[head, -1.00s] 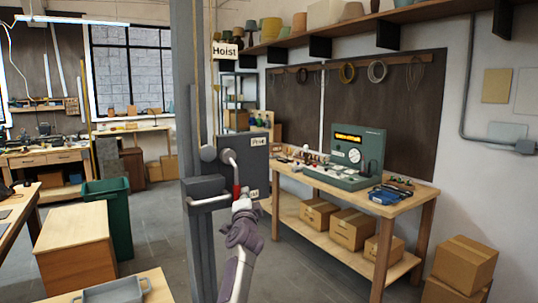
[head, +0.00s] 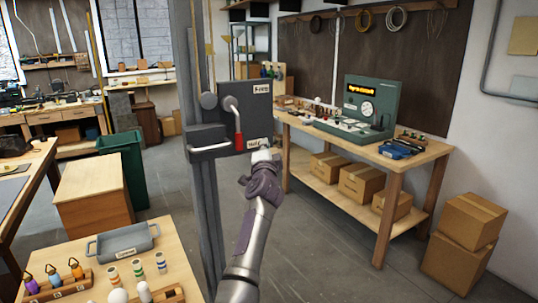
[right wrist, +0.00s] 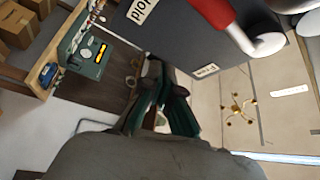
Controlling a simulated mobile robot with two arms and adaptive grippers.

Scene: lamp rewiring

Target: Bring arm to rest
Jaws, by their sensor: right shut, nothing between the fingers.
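My right gripper (head: 264,156) is shut and empty, in front of the lower right corner of the dark hoist box (head: 248,97). The lever (head: 239,141) with a red grip on that box points down, a little left of my fingertips. In the right wrist view my dark fingers (right wrist: 165,105) are together, with nothing between them. The red lever (right wrist: 212,12) is above them there, apart from the fingers. The box has an upper label, read as "Free" in the wrist view (right wrist: 207,71), and a lower "Hold" label (head: 258,144). My left gripper is not in view.
A grey post (head: 196,70) carries the box. A workbench (head: 405,170) with a green tester (head: 368,108) stands right, cartons (head: 470,220) beside it. A near table (head: 75,270) at lower left holds a grey tray (head: 124,241) and small parts. Floor between is open.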

